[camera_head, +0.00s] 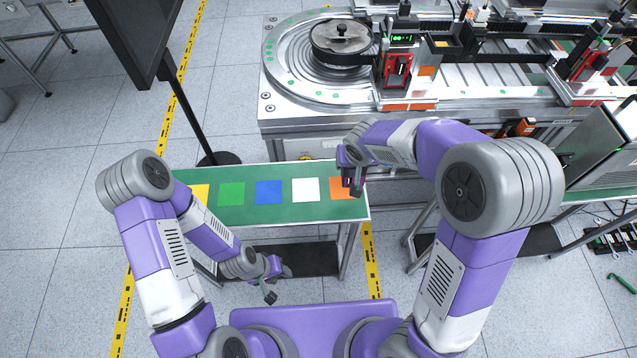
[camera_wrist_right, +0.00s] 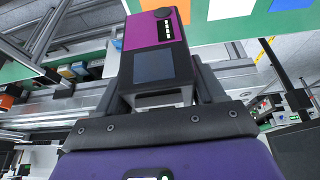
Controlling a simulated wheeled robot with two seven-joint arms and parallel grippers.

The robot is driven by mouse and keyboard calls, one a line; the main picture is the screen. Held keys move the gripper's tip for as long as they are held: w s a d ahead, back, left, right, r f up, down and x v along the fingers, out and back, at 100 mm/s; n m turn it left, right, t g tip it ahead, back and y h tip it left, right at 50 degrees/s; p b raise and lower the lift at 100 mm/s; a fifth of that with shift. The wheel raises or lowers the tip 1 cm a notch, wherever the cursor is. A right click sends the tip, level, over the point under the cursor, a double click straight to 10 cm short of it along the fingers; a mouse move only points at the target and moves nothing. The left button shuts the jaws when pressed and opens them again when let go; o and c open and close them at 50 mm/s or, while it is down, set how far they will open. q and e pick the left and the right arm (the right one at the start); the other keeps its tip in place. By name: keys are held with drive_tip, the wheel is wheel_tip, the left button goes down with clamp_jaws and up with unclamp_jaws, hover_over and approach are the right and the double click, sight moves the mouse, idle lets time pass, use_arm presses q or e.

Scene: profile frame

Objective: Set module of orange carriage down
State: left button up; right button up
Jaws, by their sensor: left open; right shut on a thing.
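My right gripper (camera_head: 352,184) is shut on a module (camera_wrist_right: 155,40), a magenta and black box with a round black knob and a dark screen. In the right wrist view the module sits between the two fingers. In the head view the gripper covers part of the orange square (camera_head: 337,183) at the right end of the green table (camera_head: 270,212); the module is mostly hidden there. Whether the module touches the table cannot be told. My left gripper (camera_head: 271,286) is open and empty, low in front of the table.
White (camera_head: 306,190), blue (camera_head: 269,192), green (camera_head: 231,194) and yellow (camera_head: 201,194) squares lie along the table, with nothing on them. A conveyor machine (camera_head: 480,85) with a round feeder (camera_head: 342,42) stands behind. A monitor on a pole (camera_head: 185,110) stands at the back left.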

drive_tip(key=w+a+r+b, duration=0.2)
drive_tip(key=a, duration=1)
drive_tip(key=shift+w+a+f+b, duration=0.15)
drive_tip(key=shift+f+b, duration=0.15)
drive_tip(key=shift+f, duration=1.25)
drive_tip(key=shift+a+f+b, duration=0.15)
drive_tip(key=shift+f+b, duration=0.1)
drive_tip(key=shift+f, duration=1.25)
drive_tip(key=shift+w+a+f+b, duration=0.15)
drive_tip(key=shift+f+b, duration=0.15)
drive_tip(key=shift+f, duration=1.25)
drive_tip(key=shift+s+f, duration=0.1)
drive_tip(key=shift+s, duration=0.05)
drive_tip(key=o, duration=1.2)
drive_tip(key=shift+f, duration=0.1)
